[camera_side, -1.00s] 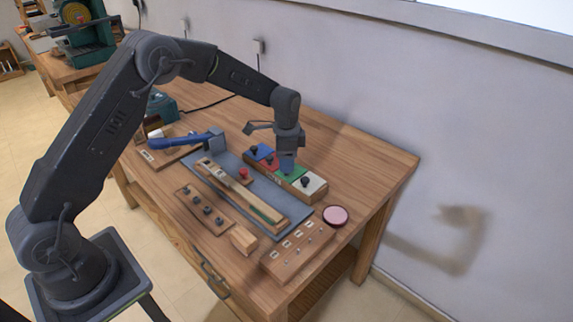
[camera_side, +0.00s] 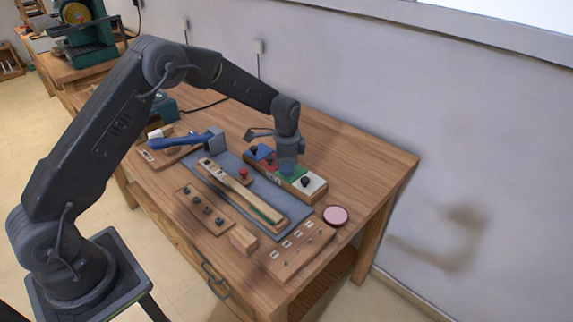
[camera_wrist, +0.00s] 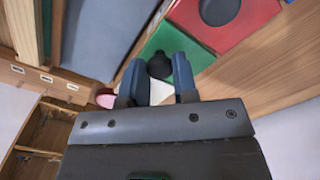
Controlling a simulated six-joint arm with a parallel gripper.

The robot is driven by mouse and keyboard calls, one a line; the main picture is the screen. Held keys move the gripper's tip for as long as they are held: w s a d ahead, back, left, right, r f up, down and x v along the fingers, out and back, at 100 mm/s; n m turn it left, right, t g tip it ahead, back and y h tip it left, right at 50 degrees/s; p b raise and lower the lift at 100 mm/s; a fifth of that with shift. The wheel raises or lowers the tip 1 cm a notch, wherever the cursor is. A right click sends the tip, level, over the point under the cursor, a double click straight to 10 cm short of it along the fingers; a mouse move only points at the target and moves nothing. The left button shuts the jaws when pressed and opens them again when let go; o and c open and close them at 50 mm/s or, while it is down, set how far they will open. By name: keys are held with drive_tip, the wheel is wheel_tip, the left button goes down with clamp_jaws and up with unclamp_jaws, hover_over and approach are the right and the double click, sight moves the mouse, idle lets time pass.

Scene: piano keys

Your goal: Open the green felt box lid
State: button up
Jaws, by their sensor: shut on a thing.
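The felt box is a wooden block (camera_side: 313,197) with several coloured lids in a row: blue (camera_side: 262,151), red, green and white. The green lid (camera_side: 297,173) lies between the red lid (camera_side: 270,164) and the white lid (camera_side: 308,184). My gripper (camera_side: 287,172) points down over the green lid. In the wrist view, the blue-grey fingers (camera_wrist: 160,78) stand on either side of the green lid's black knob (camera_wrist: 160,66) and are shut on it. The green lid appears seated in the row with the others. In the side view its knob is hidden by my fingers.
A grey mat (camera_side: 222,161) with a wooden key piece lies beside the box. A blue-handled hammer (camera_side: 190,139) lies to the left. A pink round pad (camera_side: 335,215) and a board with pegs (camera_side: 300,248) are at the front right. The table's right end is clear.

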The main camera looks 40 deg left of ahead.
clamp_jaws()
drive_tip(key=shift+w, duration=3.5)
drive_tip(key=o, duration=0.8)
unclamp_jaws()
drive_tip(key=shift+o, duration=0.2)
wheel_tip(320, 180, up, 14)
